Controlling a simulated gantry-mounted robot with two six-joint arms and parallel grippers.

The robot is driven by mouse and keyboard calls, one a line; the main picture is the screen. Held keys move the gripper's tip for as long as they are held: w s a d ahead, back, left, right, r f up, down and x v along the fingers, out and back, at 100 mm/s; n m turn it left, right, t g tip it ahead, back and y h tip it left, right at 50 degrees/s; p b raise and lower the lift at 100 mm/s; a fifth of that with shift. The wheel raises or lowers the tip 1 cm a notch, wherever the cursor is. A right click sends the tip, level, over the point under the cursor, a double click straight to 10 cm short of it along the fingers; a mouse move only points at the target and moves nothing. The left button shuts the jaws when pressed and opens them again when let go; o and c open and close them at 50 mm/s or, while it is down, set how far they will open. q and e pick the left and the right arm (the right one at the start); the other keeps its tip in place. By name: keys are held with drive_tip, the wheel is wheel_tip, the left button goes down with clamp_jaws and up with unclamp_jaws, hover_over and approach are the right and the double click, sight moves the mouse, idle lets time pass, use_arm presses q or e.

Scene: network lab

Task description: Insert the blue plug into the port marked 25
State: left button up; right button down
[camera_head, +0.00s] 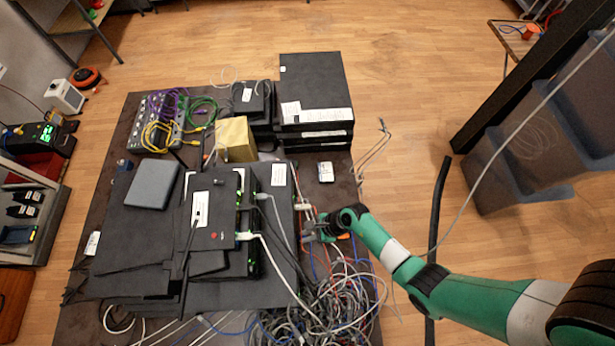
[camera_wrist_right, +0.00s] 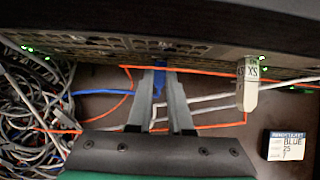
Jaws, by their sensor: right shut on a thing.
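My right gripper (camera_head: 312,228) reaches in from the right to the right side of the stacked dark network devices (camera_head: 217,210). In the right wrist view its two fingers (camera_wrist_right: 160,84) are shut on the blue plug (camera_wrist_right: 159,68), whose front end is at the lower edge of the dark device's port panel (camera_wrist_right: 200,53). I cannot tell whether the plug is inside a port or only in front of it. The port numbers are too small to read. My left gripper is not in view.
A pale plug (camera_wrist_right: 247,84) hangs from the panel right of my fingers. Orange, blue and white cables cross around the fingers. A grey cable tangle (camera_wrist_right: 35,100) lies at the left. Stacked black boxes (camera_head: 315,88) and a yellowish box (camera_head: 236,138) stand behind the devices.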

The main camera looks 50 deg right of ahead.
drive_tip(key=c, duration=0.8)
unclamp_jaws()
drive_tip(key=shift+w+a, duration=0.1)
drive_tip(key=shift+o, duration=0.2)
drive_tip(key=p+v, duration=0.4)
drive_tip(key=v, duration=0.7)
drive_tip(key=shift+r+p, duration=0.25)
drive_tip(key=shift+p, duration=0.05)
